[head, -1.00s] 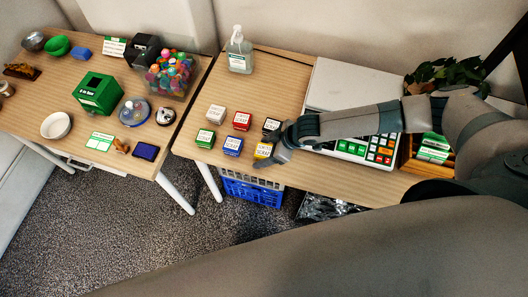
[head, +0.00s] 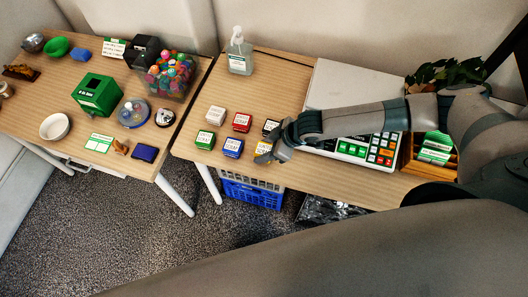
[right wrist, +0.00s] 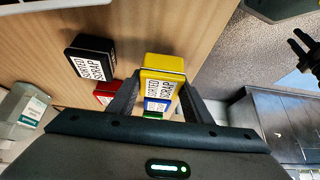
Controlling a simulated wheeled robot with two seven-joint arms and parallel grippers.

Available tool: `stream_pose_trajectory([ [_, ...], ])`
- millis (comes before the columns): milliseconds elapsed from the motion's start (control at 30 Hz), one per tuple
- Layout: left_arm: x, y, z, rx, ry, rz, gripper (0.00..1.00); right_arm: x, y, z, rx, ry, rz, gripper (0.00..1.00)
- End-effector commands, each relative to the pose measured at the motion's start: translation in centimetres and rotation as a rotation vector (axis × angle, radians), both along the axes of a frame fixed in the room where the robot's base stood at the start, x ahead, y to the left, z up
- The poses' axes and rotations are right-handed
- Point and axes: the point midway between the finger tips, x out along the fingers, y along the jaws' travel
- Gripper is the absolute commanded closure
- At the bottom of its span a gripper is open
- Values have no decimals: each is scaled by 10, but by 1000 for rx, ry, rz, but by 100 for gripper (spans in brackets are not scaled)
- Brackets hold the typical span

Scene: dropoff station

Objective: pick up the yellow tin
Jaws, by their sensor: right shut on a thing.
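The yellow tin (right wrist: 163,68) with a white "sorted scrap" label is between the fingers of my right gripper (right wrist: 157,98) in the right wrist view. In the head view the right gripper (head: 268,157) is at the tin row's front right, with the yellow tin (head: 263,147) partly hidden by it. The gripper is shut on the tin. I cannot tell whether the tin is clear of the table. My left gripper does not show in the head view; a dark pronged shape at the right wrist view's right edge is unclear.
Close by are the black tin (head: 270,127), blue tin (head: 233,147), red tin (head: 241,122), green tin (head: 205,140) and white tin (head: 215,115). A keypad register (head: 365,145) lies under my right arm. A sanitizer bottle (head: 239,55) stands behind. Table (head: 290,80) is clear behind the tins.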

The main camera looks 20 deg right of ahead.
Motion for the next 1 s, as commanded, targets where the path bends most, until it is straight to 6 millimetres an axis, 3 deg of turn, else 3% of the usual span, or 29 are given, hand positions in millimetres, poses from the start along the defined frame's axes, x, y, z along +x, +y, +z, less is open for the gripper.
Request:
stream_pose_trajectory([
  [133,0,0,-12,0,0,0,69,2,0,21,2,-6,1,86],
  [500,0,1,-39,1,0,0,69,9,-72,61,-2,-5,-3,86],
  [700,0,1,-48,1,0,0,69,11,-101,80,-1,-4,-4,86],
  [1000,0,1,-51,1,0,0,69,12,-116,91,1,-3,1,86],
])
